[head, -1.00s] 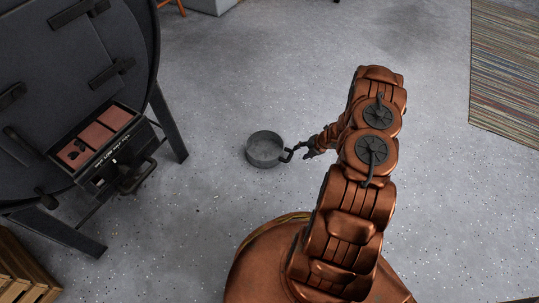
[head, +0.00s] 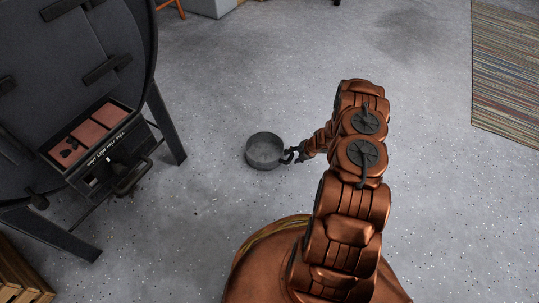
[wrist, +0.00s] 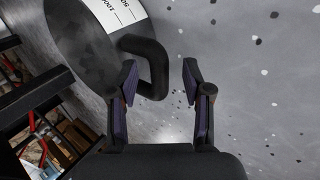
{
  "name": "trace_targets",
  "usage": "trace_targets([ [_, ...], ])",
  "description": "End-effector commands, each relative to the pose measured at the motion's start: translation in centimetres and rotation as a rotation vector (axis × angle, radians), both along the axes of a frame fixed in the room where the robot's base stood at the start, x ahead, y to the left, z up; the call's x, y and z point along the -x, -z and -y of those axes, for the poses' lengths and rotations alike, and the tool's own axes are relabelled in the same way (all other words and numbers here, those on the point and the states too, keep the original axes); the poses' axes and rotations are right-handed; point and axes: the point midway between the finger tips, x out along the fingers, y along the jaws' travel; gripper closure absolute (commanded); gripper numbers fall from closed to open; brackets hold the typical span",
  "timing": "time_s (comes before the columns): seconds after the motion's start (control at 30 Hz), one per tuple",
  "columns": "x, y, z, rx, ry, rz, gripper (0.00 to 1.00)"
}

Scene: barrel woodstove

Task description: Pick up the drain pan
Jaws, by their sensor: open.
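The drain pan (head: 264,149), a round grey open pan with a dark loop handle (head: 288,157) on its right side, sits upright on the floor. In the wrist view the pan (wrist: 82,42) shows at the upper left with a white marked label, and its black handle (wrist: 157,62) reaches down between my fingers. My gripper (head: 298,155) is at the handle from the right. In the wrist view my gripper (wrist: 160,78) is open, with the handle nearer the left finger. Whether that finger touches it I cannot tell.
A black barrel woodstove (head: 75,75) on dark legs stands at the left, with an open ash drawer (head: 98,135) at its front. A wooden crate (head: 20,275) is at the lower left. A striped rug (head: 508,70) lies at the upper right. The floor around the pan is clear.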

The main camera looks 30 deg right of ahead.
Motion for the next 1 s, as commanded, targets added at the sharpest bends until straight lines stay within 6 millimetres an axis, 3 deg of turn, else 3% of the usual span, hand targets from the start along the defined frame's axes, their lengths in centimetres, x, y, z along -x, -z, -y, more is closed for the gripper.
trace_targets([
  [0.07, 0.01, -0.02, 0.01, 0.000, 0.000, 0.000, 0.56],
  [0.5, 0.03, -0.01, 0.02, 0.000, 0.000, 0.000, 1.00],
  [1.0, 0.05, -0.02, 0.06, 0.001, 0.001, -0.001, 1.00],
])
